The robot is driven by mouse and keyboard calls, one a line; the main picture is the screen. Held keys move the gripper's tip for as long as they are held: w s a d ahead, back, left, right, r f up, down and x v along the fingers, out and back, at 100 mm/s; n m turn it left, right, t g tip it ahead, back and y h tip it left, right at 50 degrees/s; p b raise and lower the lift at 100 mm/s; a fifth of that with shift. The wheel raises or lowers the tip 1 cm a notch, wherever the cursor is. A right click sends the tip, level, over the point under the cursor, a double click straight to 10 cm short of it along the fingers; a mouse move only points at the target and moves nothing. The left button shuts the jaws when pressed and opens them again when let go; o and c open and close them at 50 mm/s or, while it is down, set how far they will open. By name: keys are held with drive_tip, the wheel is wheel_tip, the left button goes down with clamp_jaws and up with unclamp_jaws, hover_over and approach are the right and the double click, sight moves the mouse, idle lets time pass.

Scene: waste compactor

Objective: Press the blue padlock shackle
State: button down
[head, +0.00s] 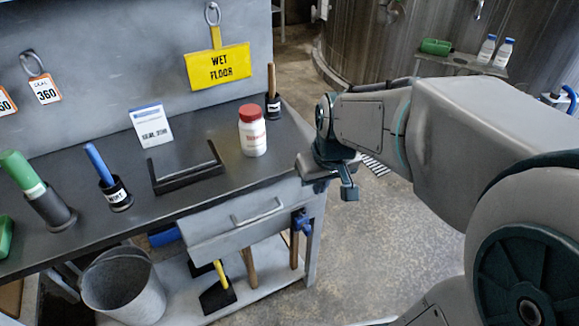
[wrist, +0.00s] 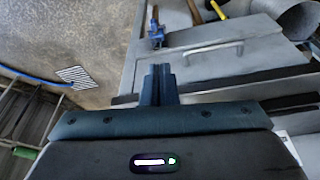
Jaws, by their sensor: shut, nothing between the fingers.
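A small curved blue piece (head: 570,96) shows at the right edge of the head view, cut off by the frame. It may be the blue padlock shackle, but it is too small and cropped to be sure. My gripper (head: 349,192) is beyond the right end of the workbench, pointing down, far left of that blue piece. In the wrist view my gripper (wrist: 161,72) has its fingers together, with nothing between them.
The workbench (head: 95,228) holds a white bottle with a red lid (head: 253,130) and several tools. A low table (head: 460,65) stands at the back right. Floor right of the bench is open.

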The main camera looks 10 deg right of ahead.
drive_tip(key=w+f+n+b, duration=0.1)
drive_tip(key=w+f+b, duration=0.4)
drive_tip(key=w+f, duration=0.4)
drive_tip(key=shift+w+d+f+n+y, duration=0.3)
drive_tip(key=shift+w+d+f+n, duration=0.1)
drive_tip(key=shift+f, duration=0.3)
drive_tip(key=shift+a+f, duration=0.1)
drive_tip(key=b+x, duration=0.2)
drive_tip(key=x, duration=0.7)
drive_tip(key=shift+w+f, duration=0.15)
drive_tip(key=shift+f, duration=0.2)
